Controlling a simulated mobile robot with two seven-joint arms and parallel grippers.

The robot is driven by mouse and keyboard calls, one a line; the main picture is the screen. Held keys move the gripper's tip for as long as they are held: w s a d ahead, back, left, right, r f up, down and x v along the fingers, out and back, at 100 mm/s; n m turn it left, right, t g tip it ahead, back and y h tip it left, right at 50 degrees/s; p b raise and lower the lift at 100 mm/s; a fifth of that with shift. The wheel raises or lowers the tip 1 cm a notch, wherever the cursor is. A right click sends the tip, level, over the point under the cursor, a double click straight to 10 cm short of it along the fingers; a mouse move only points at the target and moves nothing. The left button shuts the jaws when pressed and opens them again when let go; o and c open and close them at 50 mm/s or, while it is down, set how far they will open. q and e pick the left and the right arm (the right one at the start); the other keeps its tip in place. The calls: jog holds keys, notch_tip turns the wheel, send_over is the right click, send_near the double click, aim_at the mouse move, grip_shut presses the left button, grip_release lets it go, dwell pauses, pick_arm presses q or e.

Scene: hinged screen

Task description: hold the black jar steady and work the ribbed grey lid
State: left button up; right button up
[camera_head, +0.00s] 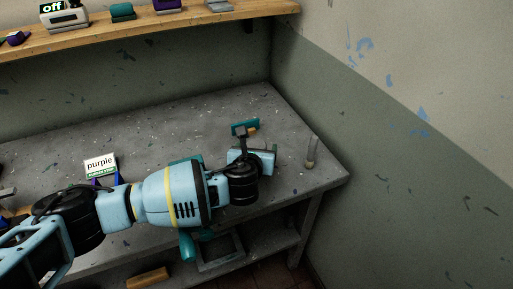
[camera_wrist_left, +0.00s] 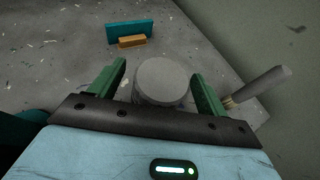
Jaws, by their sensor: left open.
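In the left wrist view a round grey lid (camera_wrist_left: 163,76) shows from above, on top of a vessel whose sides are mostly hidden; I cannot make out the lid's ribs or the jar's black colour. My left gripper (camera_wrist_left: 159,72) is open, with one green finger on each side of the lid. Gaps show between the fingers and the lid. In the head view my left gripper (camera_head: 254,156) is over the right end of the grey bench, and I cannot clearly pick out the jar there. My right gripper is not in view.
A teal block with an orange piece (camera_wrist_left: 132,37) lies beyond the lid. A "purple" sign (camera_head: 100,164) is at left. A wooden shelf (camera_head: 150,28) runs above.

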pick_arm(q)
jog(key=c, duration=1.4)
jog(key=shift+f, duration=0.15)
dwell(0.9)
